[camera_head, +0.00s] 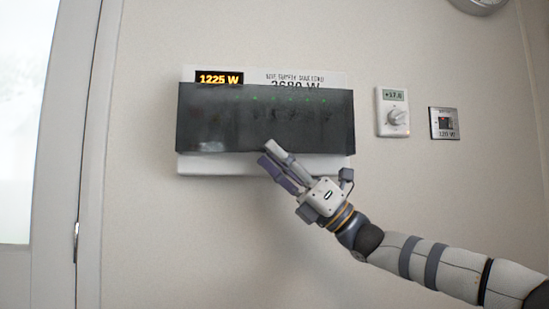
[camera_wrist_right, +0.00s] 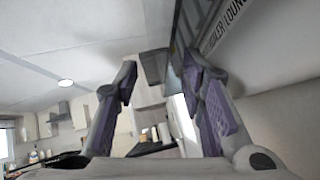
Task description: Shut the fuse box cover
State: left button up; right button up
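The fuse box (camera_head: 265,166) is a white wall unit with a lit orange "1225 W" display at its top left. Its cover (camera_head: 228,125) is a dark see-through panel across the front, with small green lights showing through. White casing shows above and below the cover; I cannot tell exactly how far it stands off the box. My right gripper (camera_head: 270,154) is at the cover's lower edge, right of its middle, with fingertips overlapping that edge; contact is unclear. Its two purple-padded fingers are apart in the right wrist view (camera_wrist_right: 160,80), with nothing held between them. My left gripper is not in view.
A dial thermostat (camera_head: 393,112) and a small square panel (camera_head: 444,123) are on the wall to the right. A door frame (camera_head: 75,150) stands at the left. The wall below the box is clear except for my right arm.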

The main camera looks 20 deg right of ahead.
jog(key=v, duration=1.1)
jog(key=shift+d+f, duration=0.2)
jog(key=shift+f, duration=0.05)
